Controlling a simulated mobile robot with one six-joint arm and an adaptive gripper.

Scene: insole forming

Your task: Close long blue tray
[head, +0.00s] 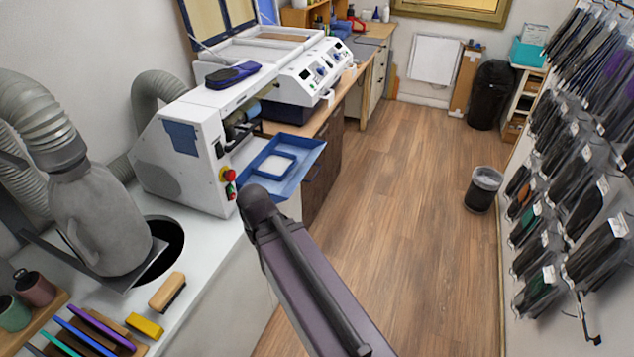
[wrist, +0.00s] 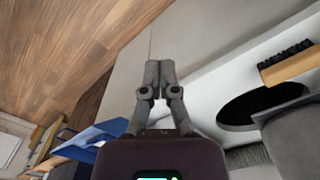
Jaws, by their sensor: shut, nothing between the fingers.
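The long blue tray (head: 300,158) sticks out from the right side of the white machine in the head view, over the floor side of the bench. It has a smaller raised blue frame in it. Part of the tray also shows at the lower left of the wrist view (wrist: 95,138). My gripper (wrist: 153,68) is shut and empty in the wrist view, with its fingertips together. It is apart from the tray. In the head view my arm rises from the bottom and its end is just below and left of the tray; the fingers are hidden there.
The white machine (head: 185,150) has red and green buttons near the tray. A wooden brush (head: 167,291), a dark round hole and a grey hose bottle (head: 100,215) are on the white bench.

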